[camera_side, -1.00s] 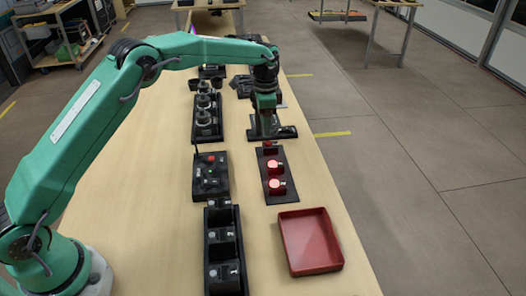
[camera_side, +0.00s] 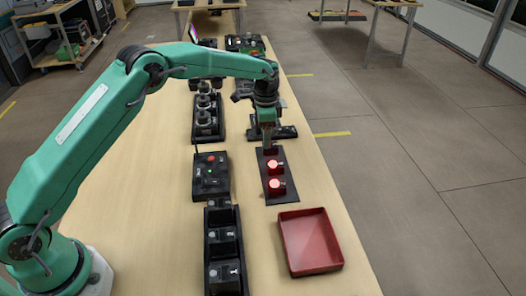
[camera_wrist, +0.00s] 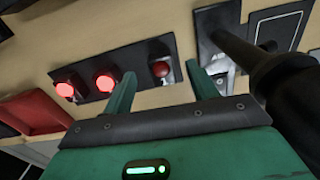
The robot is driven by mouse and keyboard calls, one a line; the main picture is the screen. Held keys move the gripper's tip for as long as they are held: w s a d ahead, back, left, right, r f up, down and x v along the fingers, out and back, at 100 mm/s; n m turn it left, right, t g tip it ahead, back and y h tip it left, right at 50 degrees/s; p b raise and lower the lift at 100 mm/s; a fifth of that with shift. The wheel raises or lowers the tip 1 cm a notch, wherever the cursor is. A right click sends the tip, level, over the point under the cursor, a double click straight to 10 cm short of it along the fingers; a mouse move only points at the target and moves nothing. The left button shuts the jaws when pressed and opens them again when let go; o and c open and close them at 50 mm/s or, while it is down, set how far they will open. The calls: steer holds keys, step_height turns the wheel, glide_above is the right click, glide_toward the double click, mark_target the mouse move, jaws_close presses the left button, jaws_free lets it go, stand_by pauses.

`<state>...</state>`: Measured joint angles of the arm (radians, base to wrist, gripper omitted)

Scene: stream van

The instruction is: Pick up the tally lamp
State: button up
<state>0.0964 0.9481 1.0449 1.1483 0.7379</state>
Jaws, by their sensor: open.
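A black plate (camera_side: 281,198) carries a row of red lamps. Two of them, the near lamp (camera_side: 276,186) and the middle lamp (camera_side: 274,165), glow bright red. The third, a dark red unlit lamp (camera_wrist: 161,69), sits at the plate's far end. In the side view my gripper (camera_side: 270,148) is over that far end and hides the unlit lamp. In the wrist view its two fingers are spread, with the unlit lamp in the gap ahead of them. The lit lamps lie to the left there. Nothing is held.
An empty red tray (camera_side: 309,243) lies in front of the plate. A black control box (camera_side: 211,176) and a black rack (camera_side: 224,250) stand to its left. A rack of several cylinders (camera_side: 207,115) is farther back. Another black stand (camera_side: 285,132) is just behind my gripper.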

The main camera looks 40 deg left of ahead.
mark_target(273, 150)
steer(key=shift+f, duration=1.9)
steer(key=c, duration=1.1)
